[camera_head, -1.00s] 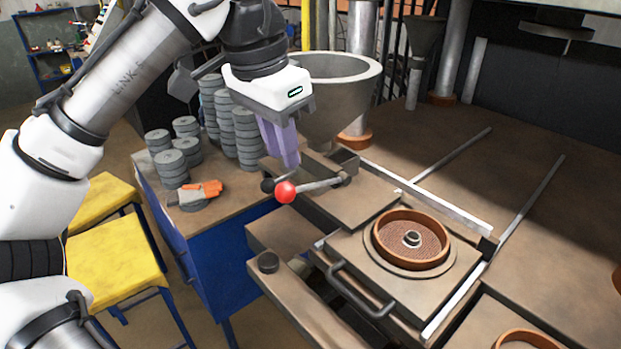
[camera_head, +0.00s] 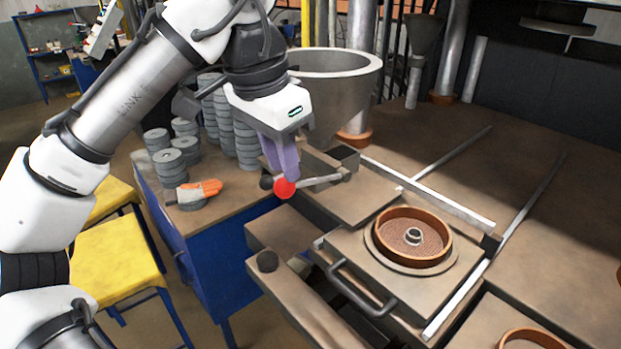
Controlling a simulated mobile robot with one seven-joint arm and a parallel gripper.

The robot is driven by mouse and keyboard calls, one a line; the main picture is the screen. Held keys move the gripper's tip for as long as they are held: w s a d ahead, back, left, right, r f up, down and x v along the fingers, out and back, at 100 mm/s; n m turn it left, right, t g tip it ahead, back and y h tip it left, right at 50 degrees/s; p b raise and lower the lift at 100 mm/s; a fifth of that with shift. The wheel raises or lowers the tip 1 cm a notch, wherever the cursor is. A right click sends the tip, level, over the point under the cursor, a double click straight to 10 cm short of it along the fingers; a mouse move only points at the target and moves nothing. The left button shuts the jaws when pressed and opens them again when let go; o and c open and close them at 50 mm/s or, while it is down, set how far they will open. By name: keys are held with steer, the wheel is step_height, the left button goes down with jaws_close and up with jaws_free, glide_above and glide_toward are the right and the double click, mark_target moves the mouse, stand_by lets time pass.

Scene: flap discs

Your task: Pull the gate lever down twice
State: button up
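The gate lever (camera_head: 318,181) is a grey rod with a red ball knob (camera_head: 285,188) at its near end. It runs from a pivot at the right, below the grey hopper (camera_head: 335,85), and lies roughly level. My gripper (camera_head: 283,172) points down with its purple fingers right at the knob end of the lever. The fingertips overlap the lever just behind the red ball. Whether the fingers are closed on it or only touch it cannot be told from this view.
A brown ring mold (camera_head: 412,238) sits on a sliding plate with a dark handle (camera_head: 360,290).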

mark_target(283, 179)
step_height(283, 179, down, 10)
steer(key=b, duration=0.4)
steer(key=shift+r, duration=0.25)
stand_by(0.6)
steer(key=shift+r, duration=0.15)
step_height(283, 179, up, 6)
steer(key=p, duration=0.5)
steer(key=shift+p, duration=0.4)
steer(key=shift+r, duration=2.25)
